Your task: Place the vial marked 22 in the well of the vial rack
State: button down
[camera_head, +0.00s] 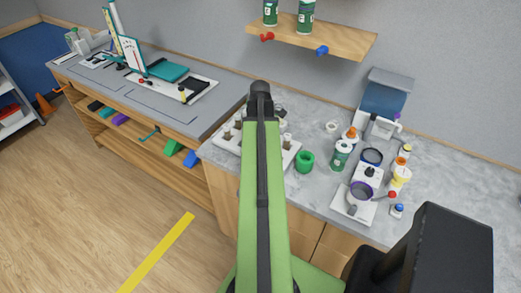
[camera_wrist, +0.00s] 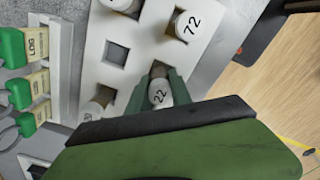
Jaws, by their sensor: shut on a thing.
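The vial marked 22 (camera_wrist: 160,94) has a white cap and a brown body and sits between the green fingers of my gripper (camera_wrist: 158,92). My gripper is shut on it. The white vial rack (camera_wrist: 88,70) lies below, with an empty square well (camera_wrist: 115,52) just up and left of the held vial. The vial's lower end is hidden, so I cannot tell whether it is inside a well. A vial marked 72 (camera_wrist: 188,24) stands in the rack beside it. In the head view, my arm covers the middle of the rack (camera_head: 226,145) and hides my gripper.
Another vial (camera_wrist: 98,107) stands left of my fingers, partly hidden. In the head view, a green cup (camera_head: 305,161) and a green-white jar (camera_head: 340,155) stand right of the rack. A wooden shelf (camera_head: 315,36) hangs above.

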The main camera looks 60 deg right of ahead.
jog(key=shift+f, duration=0.45)
jog(key=c, duration=1.2)
grip_release()
jog(key=shift+o, duration=0.2)
notch_tip(320, 180, up, 12)
jog(key=p, duration=1.2)
jog(key=shift+r+p, duration=0.25)
jog(key=shift+p, duration=0.05)
jog(key=shift+f, duration=0.1)
